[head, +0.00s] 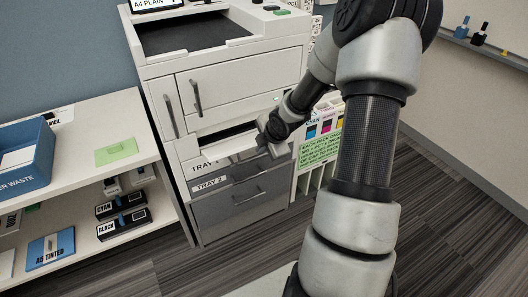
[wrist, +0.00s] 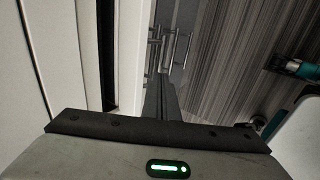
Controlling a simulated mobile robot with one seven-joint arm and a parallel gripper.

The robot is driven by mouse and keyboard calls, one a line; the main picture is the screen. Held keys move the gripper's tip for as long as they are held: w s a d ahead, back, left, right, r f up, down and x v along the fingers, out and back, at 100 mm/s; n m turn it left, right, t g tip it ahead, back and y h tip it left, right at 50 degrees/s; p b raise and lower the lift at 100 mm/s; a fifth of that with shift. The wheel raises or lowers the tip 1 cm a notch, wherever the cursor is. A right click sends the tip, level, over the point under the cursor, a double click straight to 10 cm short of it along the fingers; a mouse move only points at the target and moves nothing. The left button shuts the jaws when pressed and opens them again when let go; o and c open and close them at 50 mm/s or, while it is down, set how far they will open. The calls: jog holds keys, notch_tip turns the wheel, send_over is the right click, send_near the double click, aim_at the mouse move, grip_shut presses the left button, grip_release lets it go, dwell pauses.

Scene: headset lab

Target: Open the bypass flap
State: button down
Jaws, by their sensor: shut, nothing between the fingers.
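The printer (head: 235,85) stands at the centre of the head view. The bypass flap (head: 229,148) is a pale panel on its front that appears tilted outward, with a dark opening (head: 228,132) above it. My gripper (head: 268,143) is at the flap's right end, close to the printer front; I cannot tell if it touches the flap. In the wrist view my gripper's dark fingers (wrist: 160,100) are together with nothing between them. Pale printer panels and a dark gap (wrist: 108,55) lie to their left.
Below the flap are the TRAY 1 and TRAY 2 drawers (head: 243,197) with bar handles. Two door handles (head: 196,95) stick out above the flap. A white shelf (head: 75,160) with a blue waste bin (head: 28,160) stands left. Striped floor (head: 440,190) is open at right.

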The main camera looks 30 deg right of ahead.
aim_at(254, 158)
jog(key=b+x, duration=0.2)
jog(key=x, duration=0.6)
jog(key=shift+b, duration=0.35)
jog(key=shift+d, duration=0.1)
